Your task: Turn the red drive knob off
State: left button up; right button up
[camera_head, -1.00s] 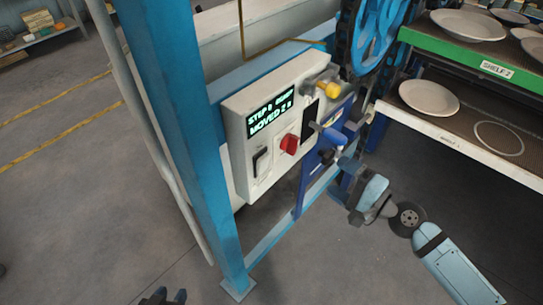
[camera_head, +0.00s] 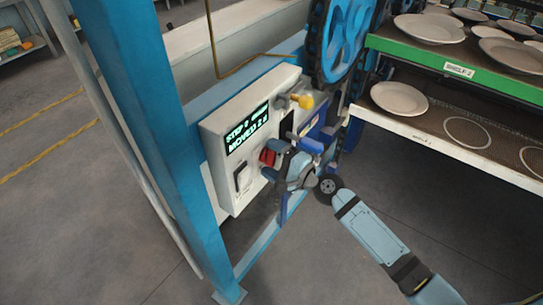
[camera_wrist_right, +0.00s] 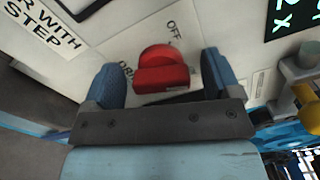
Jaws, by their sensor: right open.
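The red drive knob (camera_head: 268,156) is on the front of the white control box (camera_head: 211,150), below the display, and is partly hidden by my right gripper in the head view. In the right wrist view the red knob (camera_wrist_right: 162,70) sits between the two blue fingers, with an "OFF" label above it to the right. My right gripper (camera_head: 272,160) is open at the panel, its fingers (camera_wrist_right: 160,80) on either side of the knob. I cannot tell whether they touch it. My left gripper is not in view.
A yellow-tipped lever (camera_head: 303,101) and a dark switch (camera_head: 242,177) are on the same box. A blue post (camera_head: 150,140) stands to the left. Shelves with plates (camera_head: 399,98) and a blue wheel (camera_head: 345,40) are to the right. The floor in front is clear.

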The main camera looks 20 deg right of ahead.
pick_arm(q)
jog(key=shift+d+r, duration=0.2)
pick_arm(e)
jog(key=shift+w+a, duration=0.1)
jog(key=shift+c, duration=0.5)
jog(key=c, duration=0.8)
